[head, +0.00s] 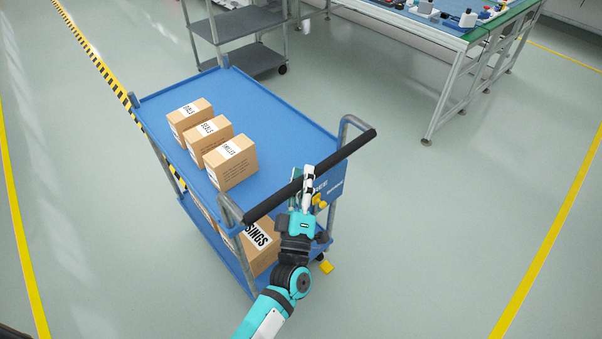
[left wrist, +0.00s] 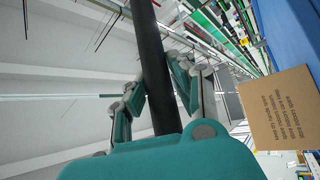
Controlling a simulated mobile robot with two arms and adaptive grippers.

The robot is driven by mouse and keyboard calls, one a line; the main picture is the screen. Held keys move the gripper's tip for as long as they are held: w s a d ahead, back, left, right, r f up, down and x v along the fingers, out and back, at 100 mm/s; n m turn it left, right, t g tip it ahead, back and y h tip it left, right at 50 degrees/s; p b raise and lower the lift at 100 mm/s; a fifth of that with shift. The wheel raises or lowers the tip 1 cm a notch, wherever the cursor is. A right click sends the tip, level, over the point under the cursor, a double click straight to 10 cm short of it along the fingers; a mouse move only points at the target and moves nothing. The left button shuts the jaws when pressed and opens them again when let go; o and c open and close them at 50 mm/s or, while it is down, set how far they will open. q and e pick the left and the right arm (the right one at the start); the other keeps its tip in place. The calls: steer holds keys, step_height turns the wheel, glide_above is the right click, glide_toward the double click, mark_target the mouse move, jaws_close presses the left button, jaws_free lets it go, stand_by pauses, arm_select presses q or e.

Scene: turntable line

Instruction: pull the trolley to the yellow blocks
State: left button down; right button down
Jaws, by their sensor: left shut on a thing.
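The blue two-deck trolley (head: 290,118) stands on the floor in the middle of the head view. Its black handle bar (head: 347,147) is on the near end. My left gripper (head: 304,186) is shut on this bar near its middle. In the left wrist view, the bar (left wrist: 150,60) runs between the fingers (left wrist: 155,95). One yellow block (head: 326,267) shows low by the trolley's near right corner. Another yellow piece (head: 319,200) shows just right of my gripper, partly hidden; I cannot tell whether it rests on the floor. My right gripper is out of view.
Three cartons (head: 230,163) stand on the top deck, and a larger carton (head: 257,245) is on the lower deck. A grey shelf cart (head: 240,25) is behind, and a workbench (head: 440,35) is at the back right. The floor to the right is clear.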

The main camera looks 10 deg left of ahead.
arm_select(q)
steer(key=shift+d, duration=0.2)
steer(key=c, duration=1.6)
jaws_free()
steer(key=o, duration=0.5)
steer(key=shift+s+d+r, duration=0.1)
steer(key=shift+s+d, duration=0.05)
steer(key=shift+s, duration=0.1)
steer(key=shift+w, duration=0.1)
steer(key=shift+f, duration=0.2)
steer(key=v, duration=1.2)
steer(key=shift+r, duration=0.15)
